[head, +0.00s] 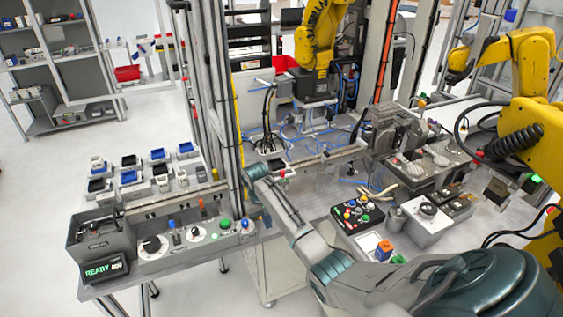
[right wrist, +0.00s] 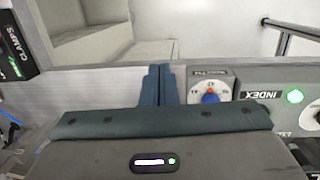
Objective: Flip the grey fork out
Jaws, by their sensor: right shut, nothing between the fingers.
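My right gripper (head: 256,171) is at the end of the grey-teal arm that reaches in from the lower right, beside the metal post and over the rail at the table's left part. In the right wrist view its two dark fingers (right wrist: 158,84) are together with nothing between them, in front of a pale metal face. My left gripper is not in view.
A panel with a green button (head: 225,223) and a black knob (head: 151,243) stands at the left, near a READY display (head: 104,267). Small blue and black bins (head: 128,177) stand behind it.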

